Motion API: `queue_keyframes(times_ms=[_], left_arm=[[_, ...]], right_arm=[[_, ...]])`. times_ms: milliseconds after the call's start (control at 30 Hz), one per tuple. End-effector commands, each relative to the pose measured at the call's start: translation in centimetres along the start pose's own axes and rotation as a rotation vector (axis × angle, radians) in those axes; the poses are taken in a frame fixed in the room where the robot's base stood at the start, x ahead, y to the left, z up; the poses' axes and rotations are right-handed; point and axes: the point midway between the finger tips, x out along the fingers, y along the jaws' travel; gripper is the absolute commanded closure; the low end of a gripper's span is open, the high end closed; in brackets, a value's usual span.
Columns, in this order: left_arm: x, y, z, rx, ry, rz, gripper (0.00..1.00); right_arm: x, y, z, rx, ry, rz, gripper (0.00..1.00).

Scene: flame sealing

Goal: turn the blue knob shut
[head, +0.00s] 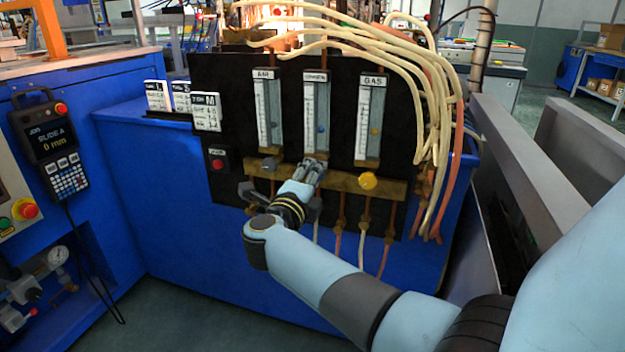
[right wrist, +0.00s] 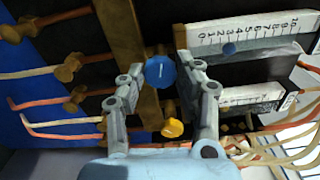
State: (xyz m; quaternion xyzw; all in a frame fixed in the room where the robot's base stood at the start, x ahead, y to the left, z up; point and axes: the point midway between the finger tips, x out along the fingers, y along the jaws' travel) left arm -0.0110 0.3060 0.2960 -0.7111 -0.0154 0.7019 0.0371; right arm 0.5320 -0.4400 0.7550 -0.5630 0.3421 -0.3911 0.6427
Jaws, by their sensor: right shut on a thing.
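The blue knob (right wrist: 161,72) sits on the brass manifold bar (right wrist: 131,50), between the fingers of my right gripper (right wrist: 159,76) in the right wrist view. The gripper is shut on it. In the head view my right gripper (head: 312,168) reaches the brass bar (head: 337,180) under the middle flowmeter and hides the blue knob. The oxygen flowmeter (head: 315,115) has a blue float (head: 320,129) partway up its tube. The float also shows beside the scale in the right wrist view (right wrist: 229,49). My left gripper is not in view.
A yellow knob (head: 368,181) under the gas tube and a grey knob (head: 269,164) under the air tube flank my gripper. Pale hoses (head: 415,90) hang at the right of the panel. A red button (head: 218,164) is at lower left. A pendant (head: 52,145) hangs far left.

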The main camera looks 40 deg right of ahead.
Motion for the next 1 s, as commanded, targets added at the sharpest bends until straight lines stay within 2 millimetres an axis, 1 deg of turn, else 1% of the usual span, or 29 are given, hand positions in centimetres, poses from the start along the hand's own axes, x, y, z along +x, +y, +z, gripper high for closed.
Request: queue_keyframes(times_ms=[33, 600, 633, 800, 1000], left_arm=[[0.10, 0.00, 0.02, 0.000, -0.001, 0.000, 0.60], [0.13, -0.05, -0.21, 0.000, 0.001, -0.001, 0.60], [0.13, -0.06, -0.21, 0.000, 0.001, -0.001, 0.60], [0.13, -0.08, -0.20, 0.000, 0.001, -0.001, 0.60], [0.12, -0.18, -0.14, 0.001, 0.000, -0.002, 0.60]], right_arm=[[-0.12, 0.32, -0.09, 0.010, 0.000, 0.006, 0.98], [-0.13, 0.28, -0.09, 0.041, 0.001, 0.006, 0.98], [-0.13, 0.29, -0.09, 0.041, 0.001, 0.006, 0.64], [-0.09, 0.19, -0.05, 0.041, 0.000, 0.004, 0.43], [-0.05, 0.09, -0.03, 0.042, 0.000, 0.002, 0.43]])
